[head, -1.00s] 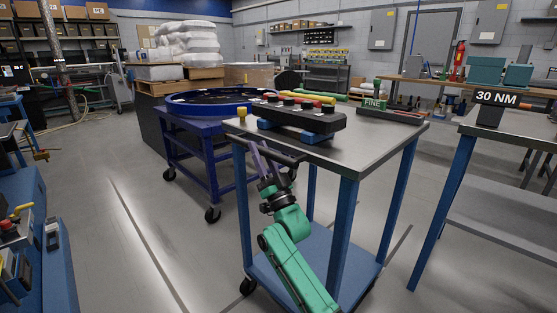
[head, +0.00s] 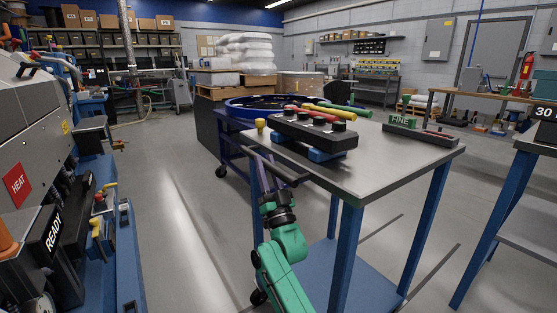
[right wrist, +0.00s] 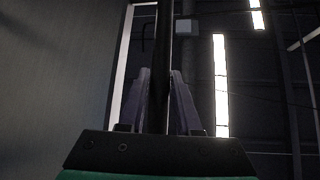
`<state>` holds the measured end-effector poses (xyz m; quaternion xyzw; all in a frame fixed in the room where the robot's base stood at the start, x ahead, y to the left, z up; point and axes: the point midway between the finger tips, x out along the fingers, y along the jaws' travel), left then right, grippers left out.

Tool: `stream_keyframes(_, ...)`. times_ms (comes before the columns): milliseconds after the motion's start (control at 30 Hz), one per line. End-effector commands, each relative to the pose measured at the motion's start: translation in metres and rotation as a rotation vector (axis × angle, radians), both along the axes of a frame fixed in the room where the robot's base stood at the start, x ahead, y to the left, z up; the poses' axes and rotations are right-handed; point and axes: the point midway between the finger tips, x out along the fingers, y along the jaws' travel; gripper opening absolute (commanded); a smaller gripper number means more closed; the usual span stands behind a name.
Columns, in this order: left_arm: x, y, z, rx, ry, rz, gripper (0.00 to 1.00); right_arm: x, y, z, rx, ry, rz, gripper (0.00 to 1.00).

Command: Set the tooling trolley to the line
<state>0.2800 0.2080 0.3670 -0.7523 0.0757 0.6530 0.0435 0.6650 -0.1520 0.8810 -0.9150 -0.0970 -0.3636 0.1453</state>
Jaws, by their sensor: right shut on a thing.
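The tooling trolley (head: 385,172) has a grey metal top, blue legs and a blue lower shelf (head: 330,275). A black rack with coloured-handled tools (head: 312,132) and a tray marked FINE (head: 418,133) lie on its top. My right gripper (head: 274,168), on a green arm, is at the trolley's near left edge, shut on its dark handle bar. In the right wrist view the bar (right wrist: 158,70) runs between the two fingers. Thin dark floor lines (head: 430,276) show beside and behind the trolley's legs. My left gripper is out of view.
A machine with HEAT and READY signs (head: 50,230) stands at the left. A blue cart with a large ring (head: 265,103) stands close behind the trolley. A bench (head: 535,145) is at the right. Open floor (head: 175,215) lies between machine and trolley.

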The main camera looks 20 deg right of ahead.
Motion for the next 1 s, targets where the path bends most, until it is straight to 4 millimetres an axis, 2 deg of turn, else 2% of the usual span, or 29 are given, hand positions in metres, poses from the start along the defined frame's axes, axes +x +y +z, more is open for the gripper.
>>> stream_keyframes(100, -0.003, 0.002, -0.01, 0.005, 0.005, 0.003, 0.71, -0.004, 0.016, 0.002, 0.001, 0.003, 0.004, 0.0)
stream_keyframes(300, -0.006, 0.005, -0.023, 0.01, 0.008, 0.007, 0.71, -0.009, 0.031, 0.002, 0.0, 0.002, 0.002, 0.0)
stream_keyframes(500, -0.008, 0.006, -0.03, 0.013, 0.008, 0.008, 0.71, -0.012, 0.038, 0.002, 0.002, -0.001, 0.001, 0.0)
stream_keyframes(867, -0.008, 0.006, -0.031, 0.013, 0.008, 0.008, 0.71, -0.012, 0.039, 0.002, 0.0, -0.004, 0.0, 0.0)
stream_keyframes(900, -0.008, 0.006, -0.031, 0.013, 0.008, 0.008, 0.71, -0.012, 0.039, 0.002, 0.0, -0.004, 0.0, 0.36)
stream_keyframes(967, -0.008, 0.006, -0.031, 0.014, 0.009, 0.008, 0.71, -0.012, 0.039, 0.002, 0.0, -0.003, 0.0, 0.59)
stream_keyframes(1000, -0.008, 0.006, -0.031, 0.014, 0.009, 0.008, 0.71, -0.012, 0.039, 0.002, 0.0, -0.003, 0.0, 0.62)
